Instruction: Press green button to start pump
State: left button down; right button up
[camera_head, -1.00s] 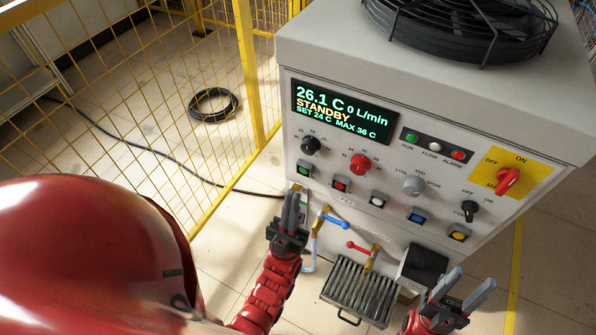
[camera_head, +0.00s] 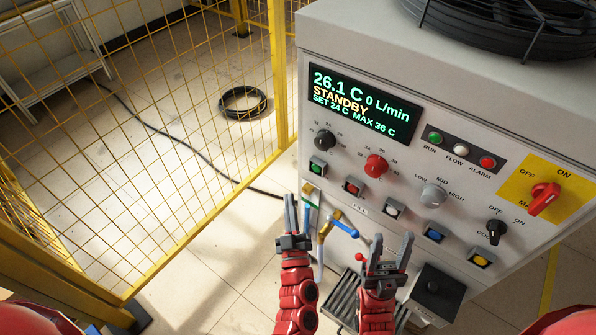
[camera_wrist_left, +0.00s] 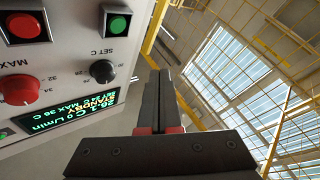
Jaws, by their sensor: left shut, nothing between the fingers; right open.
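The green button (camera_head: 318,167) is a small square-framed button at the left end of the lower button row on the grey panel. It also shows in the left wrist view (camera_wrist_left: 118,24), beside the red button (camera_wrist_left: 24,28). My left gripper (camera_head: 291,200) is shut and empty, pointing up, below and left of the green button and apart from it in the picture. In the left wrist view its fingers (camera_wrist_left: 159,90) lie to the right of the panel face. My right gripper (camera_head: 390,245) is open and empty, low in front of the panel.
The display (camera_head: 362,103) reads STANDBY, 26.1 C and 0 L/min. Black (camera_head: 325,140) and red (camera_head: 375,166) knobs sit above the buttons. A blue-handled valve (camera_head: 342,224) and a drip tray (camera_head: 343,300) are below. A yellow fence (camera_head: 278,80) stands left.

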aim_at(317, 167)
dwell(0.3)
pick_arm(q)
jog(key=w+d+b, duration=0.1)
jog(key=w+d, duration=0.4)
jog(key=w, duration=0.2)
dwell(0.4)
jog(key=shift+w+d, duration=0.15)
dwell(1.7)
jog(key=shift+w+d, duration=0.2)
jog(key=shift+w, duration=0.05)
jog(key=shift+w+d+r+b, duration=0.1)
jog(key=shift+w+d+b, duration=0.2)
jog(key=shift+w, duration=0.1)
dwell(0.8)
jog(key=shift+s+a, duration=0.1)
jog(key=shift+s, duration=0.05)
jog(key=shift+s+a, duration=0.4)
jog(key=shift+s, duration=0.2)
